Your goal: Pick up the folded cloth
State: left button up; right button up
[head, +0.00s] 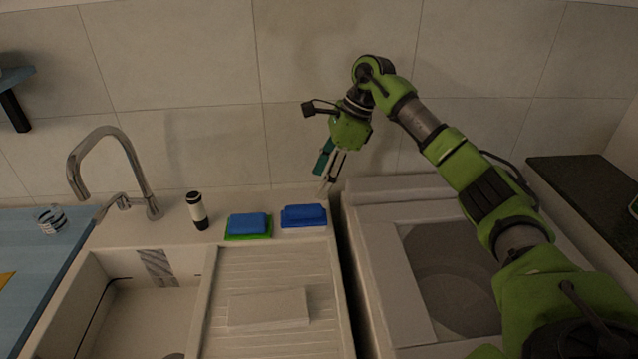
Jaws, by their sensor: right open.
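A pale, flat, folded-looking rectangle (268,309), which looks like the folded cloth, lies on the ribbed drainboard (222,262) right of the sink basin. Its colour is close to the drainboard's. My right gripper (327,180) hangs fingers down near the back wall, above the gap between the sink counter and the white machine. It is open with nothing seen between its fingers. It is behind and to the right of the cloth, apart from it. My left gripper is not in view.
A blue sponge-like block on a green one (248,225) and an all-blue one (303,215) sit on the ledge behind the drainboard. A black-and-white bottle (197,210) and a tall faucet (110,160) stand further left. A white top-loading machine (385,262) is at right.

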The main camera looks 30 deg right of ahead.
aim_at(250, 312)
jog(key=k, duration=2)
